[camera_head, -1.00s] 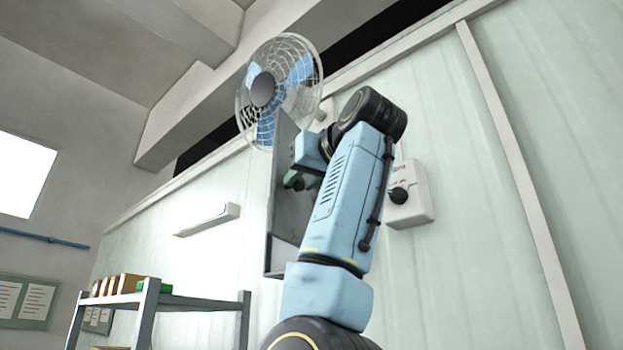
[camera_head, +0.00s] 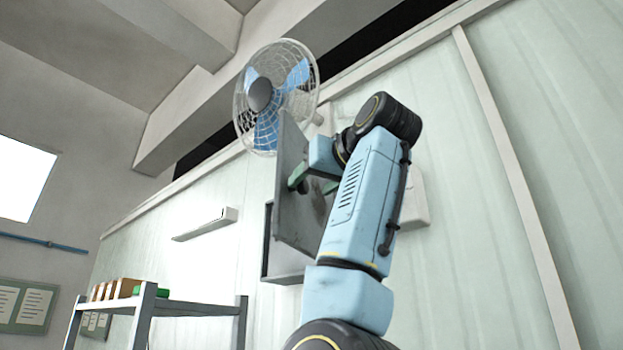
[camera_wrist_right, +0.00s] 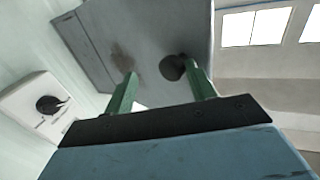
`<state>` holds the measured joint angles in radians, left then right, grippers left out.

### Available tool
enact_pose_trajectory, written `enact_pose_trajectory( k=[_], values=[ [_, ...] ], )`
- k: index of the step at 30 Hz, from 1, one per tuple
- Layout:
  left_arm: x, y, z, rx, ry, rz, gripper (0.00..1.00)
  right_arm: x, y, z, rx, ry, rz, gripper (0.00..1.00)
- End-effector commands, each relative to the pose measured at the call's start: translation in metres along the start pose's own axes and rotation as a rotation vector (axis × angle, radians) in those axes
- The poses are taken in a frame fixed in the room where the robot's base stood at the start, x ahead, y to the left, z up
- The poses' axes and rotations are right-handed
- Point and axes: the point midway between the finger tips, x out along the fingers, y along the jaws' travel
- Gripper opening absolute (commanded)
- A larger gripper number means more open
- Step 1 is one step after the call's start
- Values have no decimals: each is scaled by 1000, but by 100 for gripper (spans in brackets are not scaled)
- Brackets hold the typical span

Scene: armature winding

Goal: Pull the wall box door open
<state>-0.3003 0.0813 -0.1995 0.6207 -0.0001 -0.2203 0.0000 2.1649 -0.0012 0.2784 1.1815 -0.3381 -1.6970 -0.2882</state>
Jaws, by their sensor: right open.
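The grey wall box (camera_head: 287,262) is on the pale green wall, partly behind its own door and my right arm. Its door (camera_head: 290,205) stands swung out from the box at an angle, and a strip of the box shows beyond its lower left edge. In the right wrist view the door (camera_wrist_right: 150,25) fills the top middle, with a dark round knob (camera_wrist_right: 172,68). My right gripper (camera_head: 314,182) is open at the door. Its green fingers (camera_wrist_right: 162,88) are spread, with the knob between them, close to the right finger. Contact cannot be told. My left gripper is out of view.
A wall fan (camera_head: 277,97) is just above the door. A white switch box with a black dial (camera_wrist_right: 45,105) is right of the arm in the head view (camera_head: 414,200), partly hidden. A shelf rack (camera_head: 190,307) with boxes stands lower left.

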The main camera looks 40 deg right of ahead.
Motion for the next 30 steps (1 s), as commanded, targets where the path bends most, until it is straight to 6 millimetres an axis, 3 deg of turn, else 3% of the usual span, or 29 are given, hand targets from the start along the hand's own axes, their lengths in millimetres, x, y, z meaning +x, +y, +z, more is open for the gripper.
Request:
enact_pose_trajectory(
  k=[21,26,30],
  values=[
    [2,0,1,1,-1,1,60,1,1,4,1,-13,4,50],
    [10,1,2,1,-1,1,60,-18,0,5,0,-8,3,50],
    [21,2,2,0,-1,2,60,-50,-1,4,0,-4,2,50]
  ],
)
